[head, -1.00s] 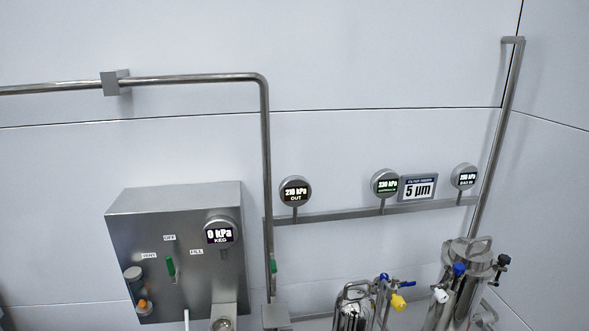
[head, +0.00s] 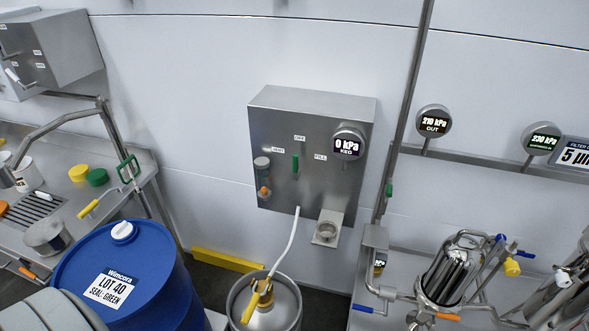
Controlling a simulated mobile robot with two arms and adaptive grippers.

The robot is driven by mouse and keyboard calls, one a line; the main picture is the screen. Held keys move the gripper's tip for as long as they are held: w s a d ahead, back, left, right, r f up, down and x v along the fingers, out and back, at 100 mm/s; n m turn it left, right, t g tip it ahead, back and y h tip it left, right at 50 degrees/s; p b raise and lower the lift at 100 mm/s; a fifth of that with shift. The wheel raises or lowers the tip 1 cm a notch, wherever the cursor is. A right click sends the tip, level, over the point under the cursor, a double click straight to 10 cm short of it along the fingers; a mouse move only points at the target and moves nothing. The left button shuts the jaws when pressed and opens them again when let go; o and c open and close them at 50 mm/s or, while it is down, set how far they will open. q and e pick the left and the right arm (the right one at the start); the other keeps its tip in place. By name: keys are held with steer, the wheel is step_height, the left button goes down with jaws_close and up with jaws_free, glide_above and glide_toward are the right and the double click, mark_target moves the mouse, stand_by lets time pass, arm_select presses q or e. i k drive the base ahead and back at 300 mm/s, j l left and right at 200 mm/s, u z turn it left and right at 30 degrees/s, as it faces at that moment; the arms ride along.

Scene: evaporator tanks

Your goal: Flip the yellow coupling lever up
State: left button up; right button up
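The yellow coupling lever (head: 251,308) is on a coupling on top of a steel keg (head: 283,307), at the bottom centre of the head view. It slants down toward the near left of the keg top. A white hose (head: 288,248) runs from the coupling up to the steel keg panel (head: 323,117). The panel's gauge (head: 347,145) reads 0 kPa KEG, and its green lever (head: 295,163) stands upright near the OFF label. Neither of my grippers is in view.
A blue drum (head: 172,260) labelled LOT 40 stands left of the keg. A steel bench (head: 135,178) with yellow and green caps is at the far left. Filter housings and pipes (head: 450,280) stand at the right. A yellow floor bar (head: 228,260) lies behind.

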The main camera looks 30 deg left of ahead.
mark_target(249, 310)
steer(key=j+u, duration=0.25)
steer(key=u, duration=0.25)
steer(key=j+u, duration=0.25)
steer(key=u, duration=0.2)
